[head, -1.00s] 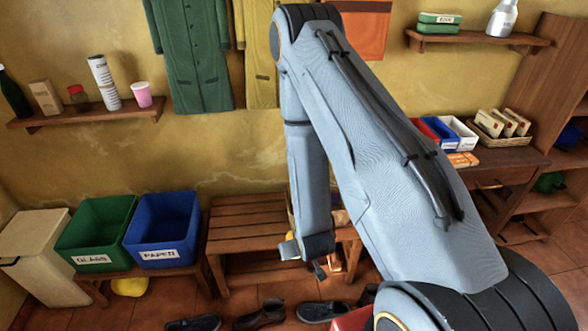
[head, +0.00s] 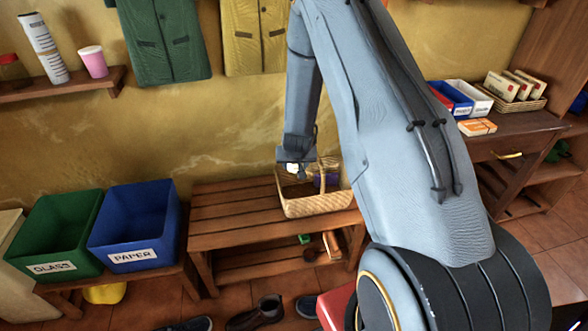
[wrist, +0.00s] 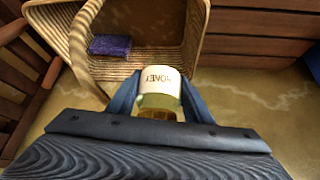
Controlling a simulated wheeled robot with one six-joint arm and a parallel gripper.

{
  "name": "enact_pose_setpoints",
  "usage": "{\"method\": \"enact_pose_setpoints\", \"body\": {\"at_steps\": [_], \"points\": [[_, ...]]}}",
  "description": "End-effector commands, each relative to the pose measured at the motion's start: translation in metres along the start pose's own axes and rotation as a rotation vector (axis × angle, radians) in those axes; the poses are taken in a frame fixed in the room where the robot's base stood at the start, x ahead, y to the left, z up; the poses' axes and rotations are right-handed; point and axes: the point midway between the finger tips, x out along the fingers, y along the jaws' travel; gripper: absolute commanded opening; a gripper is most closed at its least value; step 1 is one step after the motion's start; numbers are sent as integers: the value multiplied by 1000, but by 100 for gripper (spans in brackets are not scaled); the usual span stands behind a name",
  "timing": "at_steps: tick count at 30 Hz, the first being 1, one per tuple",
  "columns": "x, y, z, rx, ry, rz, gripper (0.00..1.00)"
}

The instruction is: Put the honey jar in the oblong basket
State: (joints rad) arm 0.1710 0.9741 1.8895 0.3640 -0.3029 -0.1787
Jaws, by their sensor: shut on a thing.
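The basket, with a tall handle, stands on a slatted wooden bench. In the wrist view the jar overlaps the basket's edge (wrist: 190,62); I cannot tell its height above the rim. A purple packet (wrist: 110,45) lies inside the basket.
The bench (head: 225,220) has free slats left of the basket. A blue paper bin (head: 135,222) and a green glass bin (head: 52,232) stand to the left. Shoes (head: 255,314) lie on the floor in front. A wooden cabinet with small trays (head: 470,98) is at right.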

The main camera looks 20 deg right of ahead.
Motion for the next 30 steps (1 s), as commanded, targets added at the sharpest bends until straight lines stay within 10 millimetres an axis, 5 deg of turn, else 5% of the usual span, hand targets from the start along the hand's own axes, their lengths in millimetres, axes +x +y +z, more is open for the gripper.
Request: {"method": "enact_pose_setpoints", "body": {"at_steps": [8,30], "points": [[12,2,-17,20,1,13,19],[66,2,19,19,-1,14,19]]}}
